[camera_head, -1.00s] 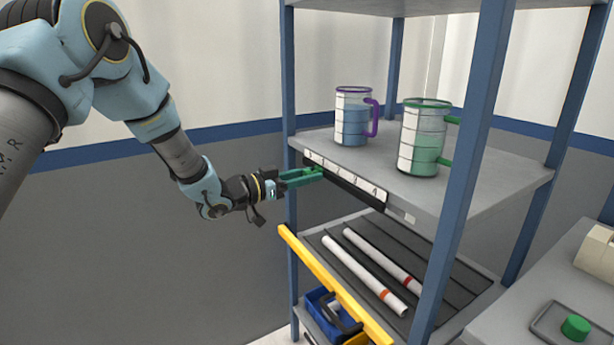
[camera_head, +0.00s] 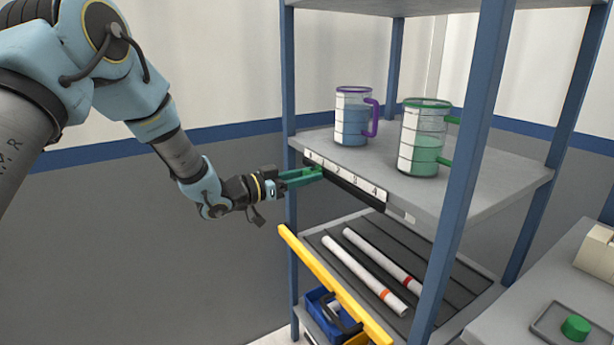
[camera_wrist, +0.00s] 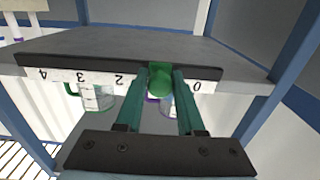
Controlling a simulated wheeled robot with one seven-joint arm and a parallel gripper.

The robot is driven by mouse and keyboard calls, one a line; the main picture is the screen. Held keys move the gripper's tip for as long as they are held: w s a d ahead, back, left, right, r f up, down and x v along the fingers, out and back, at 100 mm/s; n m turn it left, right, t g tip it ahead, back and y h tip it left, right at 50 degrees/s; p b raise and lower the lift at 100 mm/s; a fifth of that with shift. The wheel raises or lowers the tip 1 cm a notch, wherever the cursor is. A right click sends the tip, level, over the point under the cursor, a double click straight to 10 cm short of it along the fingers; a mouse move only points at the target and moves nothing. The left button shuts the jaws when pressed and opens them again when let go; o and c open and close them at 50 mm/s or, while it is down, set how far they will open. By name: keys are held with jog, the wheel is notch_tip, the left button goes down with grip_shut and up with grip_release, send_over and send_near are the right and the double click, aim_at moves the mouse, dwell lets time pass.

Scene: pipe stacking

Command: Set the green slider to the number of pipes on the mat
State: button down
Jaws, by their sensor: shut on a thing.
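The green slider (camera_wrist: 160,80) is a round knob on the dark rail under the front edge of the middle shelf. My gripper (camera_head: 318,173) has green fingers shut on it. In the wrist view the slider sits between the 2 and the 0 of the number strip (camera_wrist: 100,77), over the place of the 1, which is hidden. Two white pipes lie side by side on the dark ribbed mat (camera_head: 452,293) on the shelf below. One pipe (camera_head: 364,274) has an orange band; the other pipe (camera_head: 382,255) has a red band.
On the middle shelf stand a purple-handled jug (camera_head: 352,120) and a green-handled jug (camera_head: 421,140). A yellow bar (camera_head: 330,285) runs along the lower shelf's front. Blue posts (camera_head: 470,150) frame the rack. A green button (camera_head: 575,327) is on the right-hand table.

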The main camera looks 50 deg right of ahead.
jog(key=s, duration=0.1)
jog(key=s+a+b, duration=0.1)
jog(key=s, duration=0.1)
jog(key=s+a, duration=0.1)
jog(key=s, duration=0.1)
jog(key=shift+s+a+b, duration=0.15)
jog(key=shift+s+b, duration=0.1)
jog(key=shift+b, duration=0.15)
jog(key=c, duration=0.6)
grip_release()
jog(key=b, duration=0.2)
send_near(335, 181)
jog(key=v, duration=0.4)
jog(key=shift+w+a, duration=0.2)
jog(key=shift+a, duration=0.1)
